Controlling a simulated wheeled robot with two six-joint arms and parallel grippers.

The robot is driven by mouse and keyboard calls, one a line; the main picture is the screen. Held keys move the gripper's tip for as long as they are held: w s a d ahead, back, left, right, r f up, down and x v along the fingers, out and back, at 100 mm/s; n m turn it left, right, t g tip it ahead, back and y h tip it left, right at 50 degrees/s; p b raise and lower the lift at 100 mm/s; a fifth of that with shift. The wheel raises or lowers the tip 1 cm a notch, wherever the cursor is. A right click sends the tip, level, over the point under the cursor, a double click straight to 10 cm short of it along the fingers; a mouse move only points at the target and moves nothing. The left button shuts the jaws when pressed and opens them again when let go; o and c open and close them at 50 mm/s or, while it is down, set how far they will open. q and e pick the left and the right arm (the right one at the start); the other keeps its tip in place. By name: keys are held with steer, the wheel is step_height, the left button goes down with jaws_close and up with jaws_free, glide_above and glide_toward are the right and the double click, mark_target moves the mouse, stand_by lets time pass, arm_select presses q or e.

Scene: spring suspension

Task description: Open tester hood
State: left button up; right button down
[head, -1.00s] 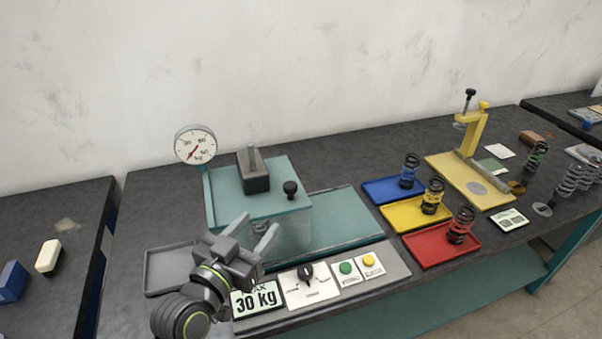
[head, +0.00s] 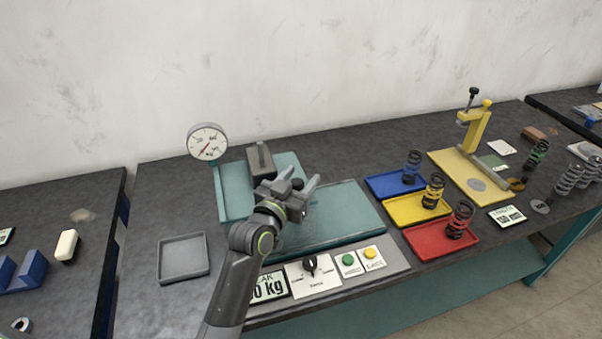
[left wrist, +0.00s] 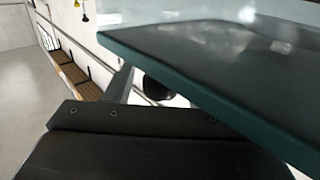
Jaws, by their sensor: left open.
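The spring tester has a teal hood top (head: 234,200), a teal base plate (head: 350,215) and a round dial gauge (head: 207,142) at its back left. A black knob (head: 297,184) sits at the front right of the hood top. My left gripper (head: 303,184) is open at this knob, its fingers pointing right and back. The arm hides the hood's front, so I cannot tell whether it is raised. In the left wrist view, one finger (left wrist: 119,84) shows beside a dark round knob (left wrist: 158,90), under a teal panel edge (left wrist: 215,85). My right gripper is not in view.
An empty grey tray (head: 183,275) lies left of the tester. Blue, yellow and red trays (head: 425,240) with springs stand to the right.

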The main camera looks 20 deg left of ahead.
arm_select(q)
steer(key=shift+w, duration=0.4)
jaws_close()
